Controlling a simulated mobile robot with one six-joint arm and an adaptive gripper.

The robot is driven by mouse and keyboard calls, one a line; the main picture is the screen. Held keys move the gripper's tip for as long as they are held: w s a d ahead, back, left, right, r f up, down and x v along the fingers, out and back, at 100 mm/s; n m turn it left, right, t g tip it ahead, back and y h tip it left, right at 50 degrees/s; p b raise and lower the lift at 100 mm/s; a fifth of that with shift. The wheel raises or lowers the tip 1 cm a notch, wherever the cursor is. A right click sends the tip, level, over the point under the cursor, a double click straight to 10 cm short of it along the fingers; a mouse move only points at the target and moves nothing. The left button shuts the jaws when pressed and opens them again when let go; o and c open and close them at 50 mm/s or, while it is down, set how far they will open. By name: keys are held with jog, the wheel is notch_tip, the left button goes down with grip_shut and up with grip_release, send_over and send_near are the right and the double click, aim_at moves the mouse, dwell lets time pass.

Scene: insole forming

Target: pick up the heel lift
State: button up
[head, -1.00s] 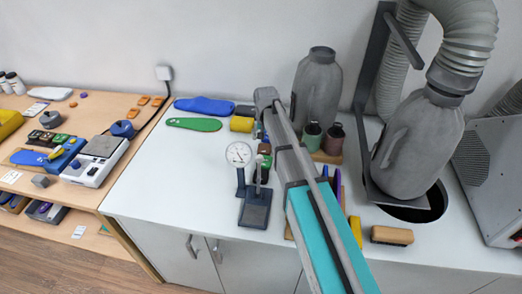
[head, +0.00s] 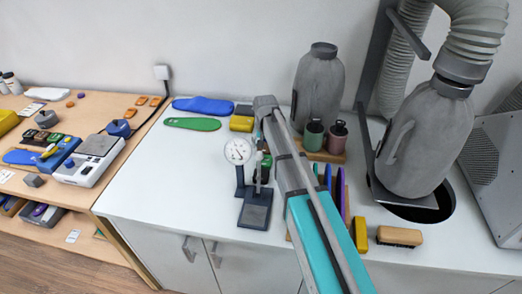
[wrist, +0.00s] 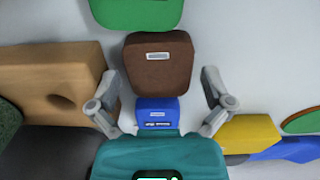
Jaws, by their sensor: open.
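Several heel-lift-shaped pieces lie in a row under my gripper (wrist: 160,90) in the wrist view. A brown piece (wrist: 158,62) with a pale label sits between the open fingers, apart from both. A green piece (wrist: 136,12) is cut off at the top edge. A smaller blue piece (wrist: 156,112) lies closer to my teal gripper body, which hides part of it. Which one is the heel lift I cannot tell for sure.
A yellow block (head: 241,124), a blue insole (head: 204,105) and a green insole (head: 192,124) lie left of my arm. Two small bottles stand on a wooden stand (head: 328,157) to the right. A brush (head: 399,237) lies front right. The white worktop is clear at left.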

aim_at(265, 147)
jog(key=shift+c, duration=0.3)
jog(key=c, duration=0.6)
jog(key=shift+c, duration=0.2)
jog(key=shift+r, duration=0.15)
notch_tip(265, 147, up, 3)
jog(key=p, duration=0.3)
jog(key=s+d+r+p, duration=0.6)
jog(key=s+r+p, duration=0.3)
jog(key=s, duration=0.3)
jog(key=shift+s+r+p, duration=0.3)
jog(key=shift+r+p, duration=0.05)
jog(key=shift+p, duration=0.15)
jog(key=shift+d, duration=0.1)
